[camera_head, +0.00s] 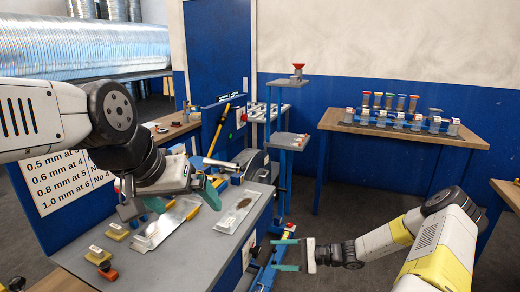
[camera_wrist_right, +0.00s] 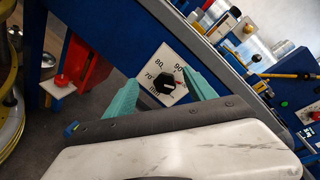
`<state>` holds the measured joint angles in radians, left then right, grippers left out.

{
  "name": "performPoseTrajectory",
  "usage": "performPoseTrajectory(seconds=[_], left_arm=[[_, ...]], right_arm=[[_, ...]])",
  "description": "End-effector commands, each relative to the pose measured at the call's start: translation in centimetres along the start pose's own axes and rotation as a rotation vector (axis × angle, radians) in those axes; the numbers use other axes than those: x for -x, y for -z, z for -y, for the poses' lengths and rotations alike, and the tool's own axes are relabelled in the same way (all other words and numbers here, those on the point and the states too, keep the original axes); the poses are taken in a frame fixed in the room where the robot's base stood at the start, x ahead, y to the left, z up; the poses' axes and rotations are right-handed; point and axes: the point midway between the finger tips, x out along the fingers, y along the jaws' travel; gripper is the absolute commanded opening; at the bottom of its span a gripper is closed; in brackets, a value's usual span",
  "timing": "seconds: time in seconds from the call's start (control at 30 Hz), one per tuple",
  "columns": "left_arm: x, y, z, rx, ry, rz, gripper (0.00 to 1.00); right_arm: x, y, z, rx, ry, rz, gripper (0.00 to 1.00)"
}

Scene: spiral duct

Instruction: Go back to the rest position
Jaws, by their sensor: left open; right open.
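My left gripper (camera_head: 183,200) is open over the grey workbench (camera_head: 228,252), with its green fingers spread apart. Flat metal pieces lie on the bench under and beside it. I cannot tell from this view how high it is above them. My right gripper (camera_head: 284,255) is open and empty to the right of the bench, low in front of the bench side. In the right wrist view its two green fingers (camera_wrist_right: 160,92) show apart, with a black dial knob (camera_wrist_right: 166,84) on a white plate seen between them.
Yellow blocks (camera_head: 98,254) and an orange-red knob (camera_head: 107,271) sit on the bench's left part. A blue stand (camera_head: 288,140) rises behind the bench. A wooden table (camera_head: 400,132) with several coloured-top jars stands at the back right. Open floor lies between.

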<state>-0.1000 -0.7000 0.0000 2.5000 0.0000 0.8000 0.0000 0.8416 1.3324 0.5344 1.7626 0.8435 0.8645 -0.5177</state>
Motion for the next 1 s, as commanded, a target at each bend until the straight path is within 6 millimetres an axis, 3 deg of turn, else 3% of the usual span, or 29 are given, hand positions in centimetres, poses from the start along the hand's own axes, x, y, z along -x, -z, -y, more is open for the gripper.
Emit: performPoseTrajectory(seconds=[0.5, 1.0], left_arm=[[0.0, 0.0, 0.0, 0.000, 0.000, 0.000, 1.00], [0.0, 0.0, 0.0, 0.000, 0.000, 0.000, 1.00]], right_arm=[[4.5, -10.6, 6.5, 0.349, -0.592, -0.041, 0.64], [9.9, -22.6, 12.8, 0.685, -0.959, -0.239, 0.64]])
